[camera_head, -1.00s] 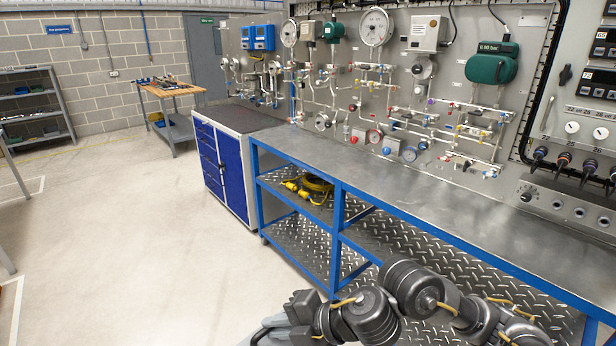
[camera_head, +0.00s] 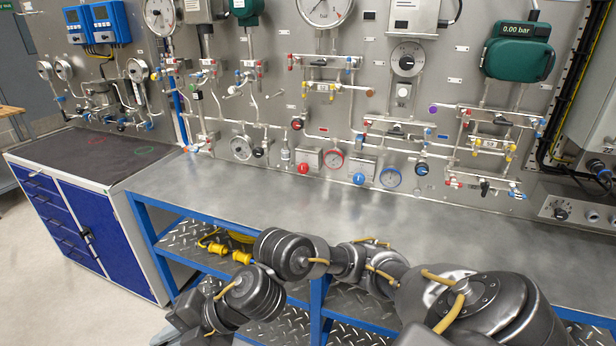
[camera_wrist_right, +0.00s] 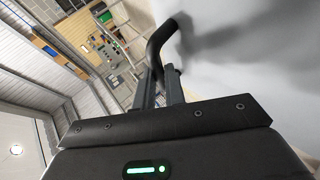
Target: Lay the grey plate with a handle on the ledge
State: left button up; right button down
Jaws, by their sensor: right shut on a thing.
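In the right wrist view, my right gripper (camera_wrist_right: 160,85) is shut on a black curved handle (camera_wrist_right: 162,42). A large pale grey surface (camera_wrist_right: 255,70) fills the right of that view beside the handle; it looks like the grey plate, but its edges are unclear. In the head view my right arm reaches in from the lower right, and its gripper and the plate are hidden below the picture. The long grey steel top (camera_head: 330,205) of the blue-framed bench runs under the gauge panel like a ledge. My left gripper is not in view.
The steel top is bare and clear along its length. The gauge panel (camera_head: 270,105) with pipes, valves and dials rises behind it. A blue cabinet (camera_head: 85,225) adjoins at left. A yellow cable (camera_head: 225,243) lies on the lower shelf, behind my arm.

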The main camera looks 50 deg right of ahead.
aim_at(348, 223)
jog(key=i, duration=2.1)
jog(key=z, duration=2.2)
